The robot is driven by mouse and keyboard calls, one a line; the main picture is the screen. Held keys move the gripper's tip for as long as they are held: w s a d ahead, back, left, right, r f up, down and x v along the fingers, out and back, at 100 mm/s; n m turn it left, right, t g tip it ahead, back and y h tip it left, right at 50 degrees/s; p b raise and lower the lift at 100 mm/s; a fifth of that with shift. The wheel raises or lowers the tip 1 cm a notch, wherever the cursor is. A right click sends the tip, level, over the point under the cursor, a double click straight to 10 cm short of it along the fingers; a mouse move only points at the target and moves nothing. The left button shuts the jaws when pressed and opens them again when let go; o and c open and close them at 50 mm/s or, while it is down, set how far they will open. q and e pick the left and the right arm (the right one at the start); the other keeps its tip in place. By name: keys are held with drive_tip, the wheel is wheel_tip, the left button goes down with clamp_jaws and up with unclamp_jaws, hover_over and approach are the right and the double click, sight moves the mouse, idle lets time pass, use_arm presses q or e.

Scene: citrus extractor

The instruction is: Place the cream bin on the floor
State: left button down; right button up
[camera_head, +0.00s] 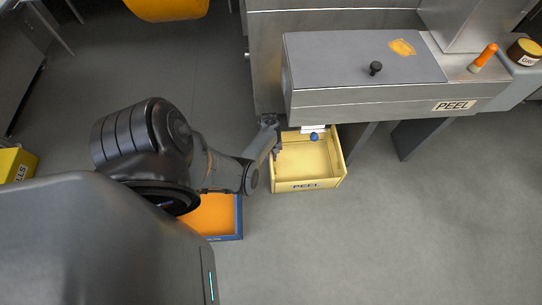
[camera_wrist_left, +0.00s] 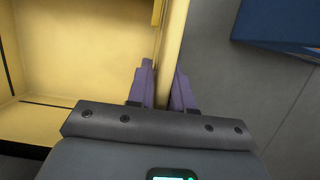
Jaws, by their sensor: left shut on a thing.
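The cream bin (camera_head: 306,185), lettered PEEL on its front, is below the grey machine's PEEL end in the head view. Its inside looks empty apart from a small blue thing (camera_head: 314,136) seen against its back part. My left gripper (camera_head: 276,141) is at the bin's left wall. In the left wrist view the two purple fingers of my left gripper (camera_wrist_left: 162,92) are shut on that wall, one on each side, with the cream bin (camera_wrist_left: 75,50) filling the left. Whether the bin's base touches the floor cannot be told. My right gripper is out of view.
The grey machine (camera_head: 365,70) overhangs the bin's back edge. A blue-edged crate with orange contents (camera_head: 215,215) stands left of the bin, partly behind my arm; its blue wall (camera_wrist_left: 275,22) shows at the wrist view's right. Floor (camera_head: 400,235) in front and to the right is clear.

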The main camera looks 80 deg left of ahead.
use_arm(q)
drive_tip(key=c, duration=1)
unclamp_jaws()
drive_tip(key=shift+f, duration=0.15)
drive_tip(key=p+v, duration=0.7)
drive_tip(key=v, duration=0.4)
drive_tip(key=shift+a+r+p, duration=0.2)
drive_tip(key=shift+r+p, duration=0.3)
drive_tip(key=shift+r, duration=0.15)
drive_tip(key=shift+w, duration=0.1)
